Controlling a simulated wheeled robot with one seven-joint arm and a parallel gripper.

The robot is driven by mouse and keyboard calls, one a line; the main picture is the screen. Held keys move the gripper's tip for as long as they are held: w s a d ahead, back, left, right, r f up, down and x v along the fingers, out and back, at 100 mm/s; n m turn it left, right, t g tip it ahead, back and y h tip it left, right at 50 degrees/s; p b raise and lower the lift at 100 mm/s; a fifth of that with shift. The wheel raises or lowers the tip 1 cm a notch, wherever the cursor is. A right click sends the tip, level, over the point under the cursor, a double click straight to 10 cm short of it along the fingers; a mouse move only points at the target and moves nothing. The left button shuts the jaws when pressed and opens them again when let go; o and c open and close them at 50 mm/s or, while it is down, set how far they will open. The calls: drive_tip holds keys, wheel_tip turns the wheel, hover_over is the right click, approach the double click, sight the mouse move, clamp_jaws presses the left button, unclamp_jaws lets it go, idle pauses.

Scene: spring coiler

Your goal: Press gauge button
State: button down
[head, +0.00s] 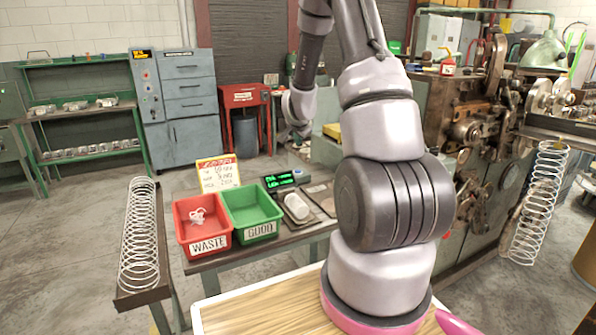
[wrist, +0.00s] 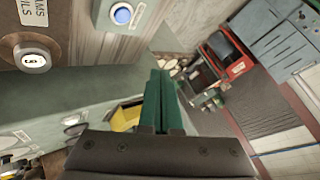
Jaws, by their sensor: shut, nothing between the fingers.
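The gauge (head: 280,180), a dark unit with a lit green display, sits on the small table behind the green bin in the head view. I cannot make out a button on it there. The wrist view shows a round blue button (wrist: 122,14) on a grey-green box at the top; I cannot tell if it belongs to the gauge. My gripper (wrist: 160,78) has its green fingers together and empty, below and right of that button, apart from it in the picture. In the head view my fingers cannot be made out clearly.
A red WASTE bin (head: 203,227) with a white piece inside and a green GOOD bin (head: 252,213) stand on the table before a yellow sign (head: 218,174). A spring rack (head: 142,240) is at left. A large machine (head: 480,130) stands at right. A key switch (wrist: 34,59) shows upper left.

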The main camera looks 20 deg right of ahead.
hover_over(297, 175)
drive_tip(key=shift+w+d+f, duration=0.1)
drive_tip(key=shift+f, duration=2.1)
drive_tip(key=shift+w+d+f, duration=0.1)
drive_tip(key=shift+f, duration=2.1)
drive_tip(key=shift+a, duration=0.1)
drive_tip(key=shift+f, duration=0.4)
drive_tip(key=shift+f, duration=0.4)
drive_tip(key=shift+r, duration=0.8)
drive_tip(key=shift+r, duration=2.5)
